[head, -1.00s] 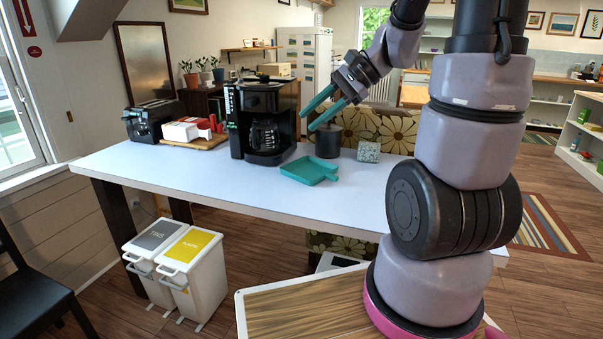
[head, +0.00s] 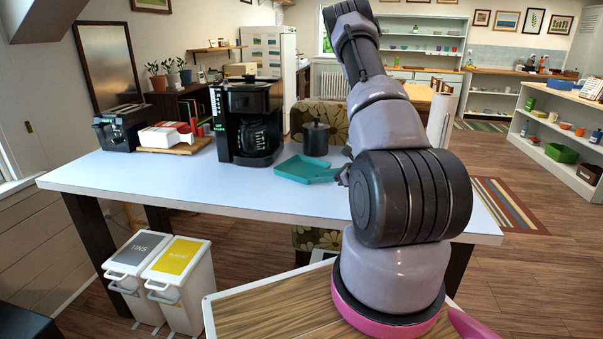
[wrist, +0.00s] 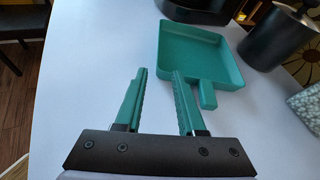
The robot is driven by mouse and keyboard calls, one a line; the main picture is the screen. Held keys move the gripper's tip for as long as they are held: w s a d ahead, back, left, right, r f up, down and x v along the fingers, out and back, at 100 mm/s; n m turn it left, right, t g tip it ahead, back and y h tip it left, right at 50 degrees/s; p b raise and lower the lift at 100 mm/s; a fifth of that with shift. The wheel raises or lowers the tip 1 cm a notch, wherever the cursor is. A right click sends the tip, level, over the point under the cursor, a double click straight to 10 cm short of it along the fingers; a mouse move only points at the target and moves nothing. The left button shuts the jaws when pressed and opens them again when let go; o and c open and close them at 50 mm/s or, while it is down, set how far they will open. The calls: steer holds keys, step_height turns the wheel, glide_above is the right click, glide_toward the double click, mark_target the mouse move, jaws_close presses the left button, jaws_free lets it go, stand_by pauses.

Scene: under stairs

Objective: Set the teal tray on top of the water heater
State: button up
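The teal tray (head: 301,168), shallow and square with a short handle, lies flat on the white table; it also shows in the wrist view (wrist: 195,57). Its handle (wrist: 207,95) points towards my gripper. My gripper (wrist: 157,76) is open and empty, its two green fingers apart, low near the tray. In the wrist view the handle is just right of the right finger, not between the fingers. In the head view my arm hides most of the gripper. No thing is clearly a water heater; a dark lidded cylinder (head: 316,138) stands behind the tray.
A black coffee maker (head: 248,120) stands left of the tray. A toaster (head: 119,128) and a wooden board with white and red items are further left. A pale speckled block (wrist: 306,104) is right of the tray. The table's (head: 215,190) front left is clear.

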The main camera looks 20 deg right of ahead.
steer(key=x, duration=1)
steer(key=shift+a+r, duration=0.2)
steer(key=shift+a, duration=0.05)
jaws_close()
stand_by(1.0)
